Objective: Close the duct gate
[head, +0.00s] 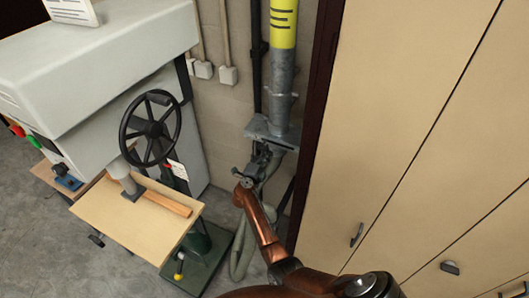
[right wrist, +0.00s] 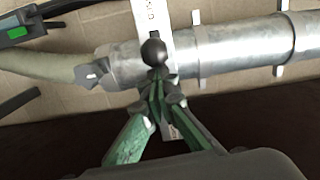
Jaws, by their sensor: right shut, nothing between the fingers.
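The duct gate (head: 273,133) is a flat grey metal plate set across the vertical metal duct (head: 281,80) by the wall. In the right wrist view the gate shows as a pale lettered strip (right wrist: 152,16) crossing the shiny duct (right wrist: 225,50). A round black knob (right wrist: 153,52) appears in front of the strip. My right gripper (head: 260,157) is just below the gate plate in the head view. Its green fingers (right wrist: 160,92) are shut and empty, with their tips close to the knob; I cannot tell if they touch it. My left gripper is out of view.
A grey machine (head: 120,60) with a black handwheel (head: 150,128) and a wooden table (head: 120,222) stands left. Tan cabinet doors (head: 420,120) stand close on the right. A flexible hose (head: 240,250) hangs below the duct.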

